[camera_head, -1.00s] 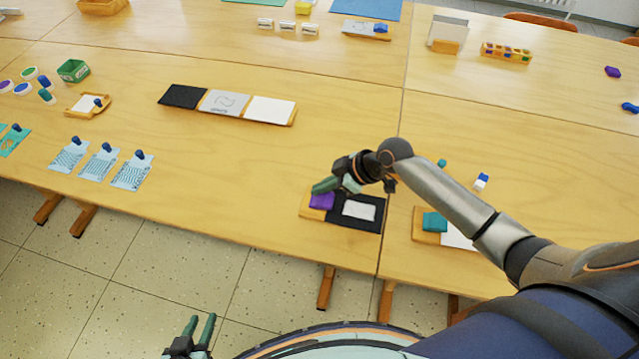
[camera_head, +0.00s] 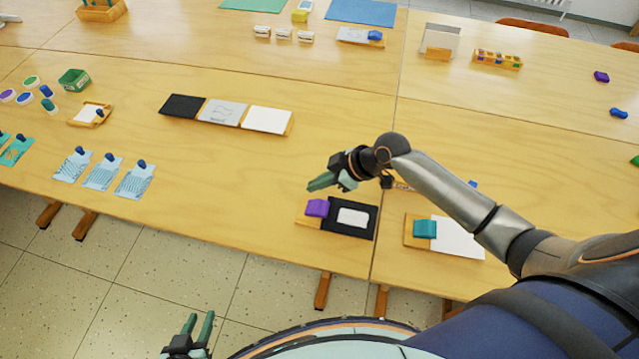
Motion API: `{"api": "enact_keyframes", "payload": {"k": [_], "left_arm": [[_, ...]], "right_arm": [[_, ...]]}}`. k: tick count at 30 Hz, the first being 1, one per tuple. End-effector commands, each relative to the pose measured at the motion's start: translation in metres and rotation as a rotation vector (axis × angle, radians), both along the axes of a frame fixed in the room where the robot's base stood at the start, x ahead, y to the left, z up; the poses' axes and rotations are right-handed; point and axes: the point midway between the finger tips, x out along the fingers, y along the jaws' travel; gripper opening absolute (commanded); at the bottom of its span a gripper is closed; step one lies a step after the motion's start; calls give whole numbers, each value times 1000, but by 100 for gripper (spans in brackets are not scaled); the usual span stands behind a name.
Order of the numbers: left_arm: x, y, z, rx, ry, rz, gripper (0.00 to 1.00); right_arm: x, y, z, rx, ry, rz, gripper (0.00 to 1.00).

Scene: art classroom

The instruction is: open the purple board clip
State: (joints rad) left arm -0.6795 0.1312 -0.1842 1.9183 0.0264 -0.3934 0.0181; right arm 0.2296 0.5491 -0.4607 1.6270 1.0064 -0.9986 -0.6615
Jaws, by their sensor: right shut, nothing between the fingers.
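The purple board clip (camera_head: 317,208) sits at the left end of a small wooden board with a black sheet (camera_head: 347,231) near the table's front edge. A white card (camera_head: 353,217) lies on the black sheet. Whether the clip is open or closed is too small to tell. My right gripper (camera_head: 318,183) is shut and empty; its teal fingers appear just behind and above the clip, with a small gap in the picture. My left gripper (camera_head: 202,328) is open and empty, low in the view, in front of the table and away from the clip.
A similar board with a teal clip (camera_head: 424,229) and white paper lies to the right, partly behind my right arm. Three tiles, black, grey and white (camera_head: 267,120), lie further back. Blue patterned cards (camera_head: 102,173) lie left. The table between is clear.

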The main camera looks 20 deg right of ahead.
Motion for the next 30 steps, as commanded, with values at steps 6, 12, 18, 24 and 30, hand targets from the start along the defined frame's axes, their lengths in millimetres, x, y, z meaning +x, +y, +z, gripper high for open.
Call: {"api": "enact_keyframes", "payload": {"k": [6,12,18,24,30], "left_arm": [[-1,0,-5,1,5,0,34],[-1,0,-5,1,5,0,34],[-1,0,-5,1,6,0,34],[-1,0,-5,1,6,0,34],[-1,0,-5,1,5,0,34]], "right_arm": [[-14,-23,41,-6,-2,0,0],[-21,-33,66,-5,0,-1,0],[-24,-36,73,-3,2,-1,0],[-24,-36,73,-3,2,-1,0],[-24,-35,73,-3,2,-1,0]]}}
